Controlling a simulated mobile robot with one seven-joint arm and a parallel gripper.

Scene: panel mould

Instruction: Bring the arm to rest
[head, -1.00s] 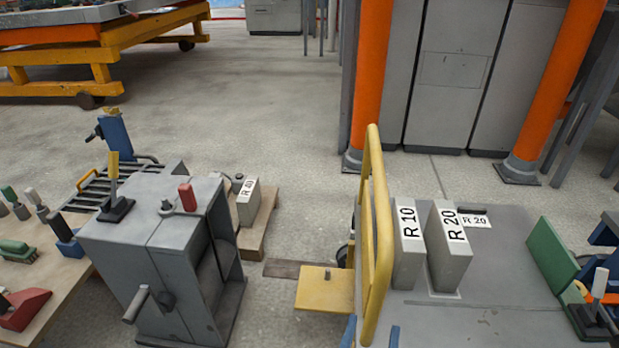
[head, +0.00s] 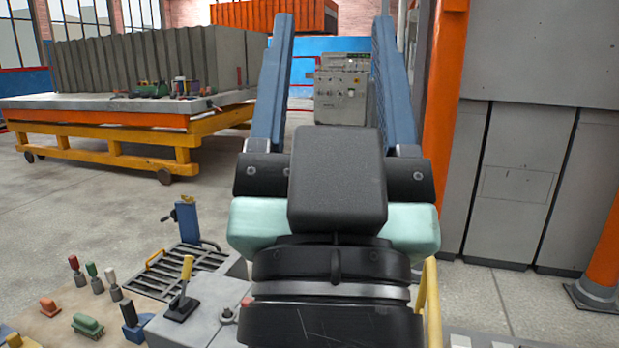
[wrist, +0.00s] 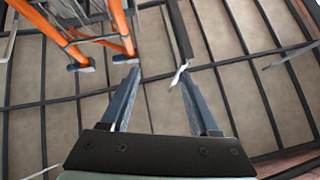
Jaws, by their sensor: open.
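My gripper (head: 330,85) stands raised in the middle of the head view, its two long blue-grey fingers pointing up and spread wide apart. Nothing is between them. Behind the gap a grey control box with knobs (head: 341,92) shows in the distance. In the wrist view my gripper (wrist: 155,85) is also open and empty, with the fingers reaching up toward a beige panelled surface with dark bars (wrist: 210,45). My wrist and arm hide much of the lower middle of the head view.
A yellow trolley (head: 110,140) carrying a grey ribbed panel (head: 150,62) stands at the back left. A bench with small tools (head: 60,325) and a grey machine (head: 205,312) are low at left. Orange posts (head: 446,110) and grey cabinets (head: 520,180) stand at right. Open floor lies at left.

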